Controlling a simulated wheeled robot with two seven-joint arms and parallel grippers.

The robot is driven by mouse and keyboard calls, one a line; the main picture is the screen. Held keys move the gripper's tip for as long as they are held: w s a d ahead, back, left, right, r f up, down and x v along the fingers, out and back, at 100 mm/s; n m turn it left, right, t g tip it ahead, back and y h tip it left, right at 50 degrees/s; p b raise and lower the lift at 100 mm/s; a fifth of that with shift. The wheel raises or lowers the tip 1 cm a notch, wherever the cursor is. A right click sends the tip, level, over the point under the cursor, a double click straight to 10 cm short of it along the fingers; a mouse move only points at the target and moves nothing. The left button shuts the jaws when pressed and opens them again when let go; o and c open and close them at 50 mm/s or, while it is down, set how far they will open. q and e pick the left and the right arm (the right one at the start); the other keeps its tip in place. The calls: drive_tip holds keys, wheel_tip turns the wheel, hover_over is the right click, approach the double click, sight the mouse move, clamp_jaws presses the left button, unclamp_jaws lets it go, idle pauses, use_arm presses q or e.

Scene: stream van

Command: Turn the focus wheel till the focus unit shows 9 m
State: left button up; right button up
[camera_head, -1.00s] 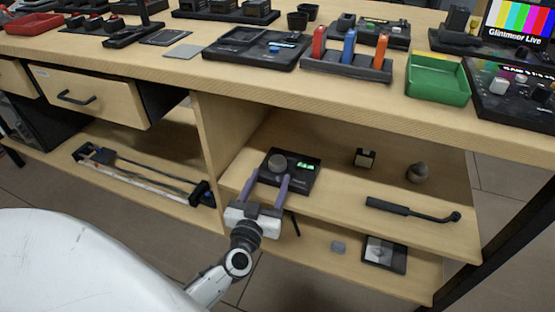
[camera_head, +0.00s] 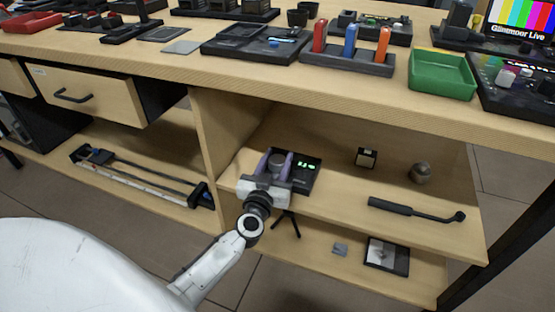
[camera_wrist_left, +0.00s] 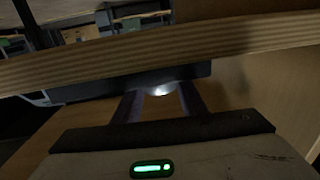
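The focus unit (camera_head: 304,178), a dark flat box with a lit green display (camera_head: 308,165), sits on the upper shelf under the desk. The digits are too small to read for certain. Its round grey focus wheel (camera_head: 279,160) is on the left part of the unit. My left gripper (camera_head: 275,164) has one purple finger on each side of the wheel and looks shut on it. My right gripper is in neither view.
The desk edge (camera_head: 300,92) overhangs the shelf, and a wooden divider (camera_head: 224,130) stands left of the unit. A small dark box (camera_head: 366,157), a round grey object (camera_head: 420,173) and a black-handled tool (camera_head: 410,210) lie to the right. A small tripod (camera_head: 287,224) is below.

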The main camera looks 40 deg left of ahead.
use_arm(q)
drive_tip(key=c, duration=0.4)
drive_tip(key=shift+m+t+h, duration=0.3)
drive_tip(key=shift+m+h, duration=0.4)
drive_tip(key=shift+h, duration=0.3)
drive_tip(key=o, duration=1.1)
drive_tip(key=shift+c, duration=0.2)
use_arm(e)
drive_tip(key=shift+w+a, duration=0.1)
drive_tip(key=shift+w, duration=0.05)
use_arm(q)
drive_tip(key=p+v, duration=0.2)
drive_tip(key=v, duration=0.8)
drive_tip(key=shift+s, duration=0.15)
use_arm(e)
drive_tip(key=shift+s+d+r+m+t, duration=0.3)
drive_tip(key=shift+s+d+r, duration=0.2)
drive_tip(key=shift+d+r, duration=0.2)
